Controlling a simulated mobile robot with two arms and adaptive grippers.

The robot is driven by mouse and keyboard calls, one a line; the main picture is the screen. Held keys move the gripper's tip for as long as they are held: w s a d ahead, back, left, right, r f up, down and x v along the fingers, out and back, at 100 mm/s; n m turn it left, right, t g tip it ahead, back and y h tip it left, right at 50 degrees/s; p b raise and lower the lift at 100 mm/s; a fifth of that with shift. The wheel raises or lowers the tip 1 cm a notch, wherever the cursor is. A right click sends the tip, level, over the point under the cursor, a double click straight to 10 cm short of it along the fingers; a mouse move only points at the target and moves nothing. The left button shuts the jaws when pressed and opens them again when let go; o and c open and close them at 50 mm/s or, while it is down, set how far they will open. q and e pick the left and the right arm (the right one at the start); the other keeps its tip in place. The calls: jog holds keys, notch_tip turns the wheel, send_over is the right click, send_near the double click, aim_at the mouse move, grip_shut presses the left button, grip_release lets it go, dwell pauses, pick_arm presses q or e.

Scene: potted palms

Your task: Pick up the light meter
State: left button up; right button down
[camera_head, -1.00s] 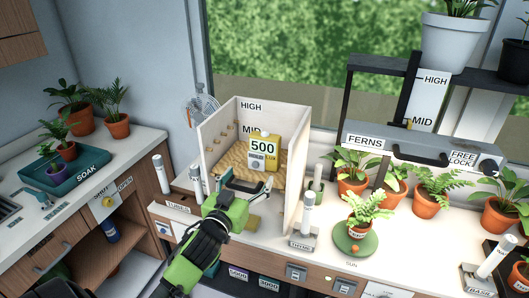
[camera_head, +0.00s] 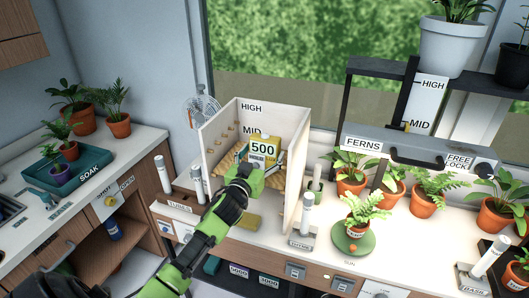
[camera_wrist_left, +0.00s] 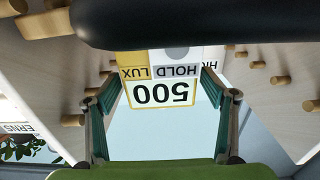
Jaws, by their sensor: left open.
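The light meter (camera_head: 263,147) is a yellow and white box reading 500. It stands inside the open-fronted white box (camera_head: 220,135) marked HIGH and MID. My left gripper (camera_head: 263,163) is open in front of it, with one finger towards each side of the meter. In the left wrist view the meter (camera_wrist_left: 160,92) appears upside down, with HOLD and LUX on it, between the two open fingers. Gaps seem to show beside it, and I cannot tell whether a finger touches it. The gripper hides the meter's lower part in the head view. My right gripper is not in view.
The white box's side walls flank my left gripper, and wooden pegs (camera_wrist_left: 280,80) stick out of them. A small fern on a green saucer (camera_head: 366,245) stands to the right. A white cylinder on a stand (camera_head: 304,238) is near the box's right front edge.

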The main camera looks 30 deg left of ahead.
pick_arm(q)
jog(key=shift+x, duration=1.2)
jog(key=c, duration=0.9)
jog(key=shift+c, duration=0.2)
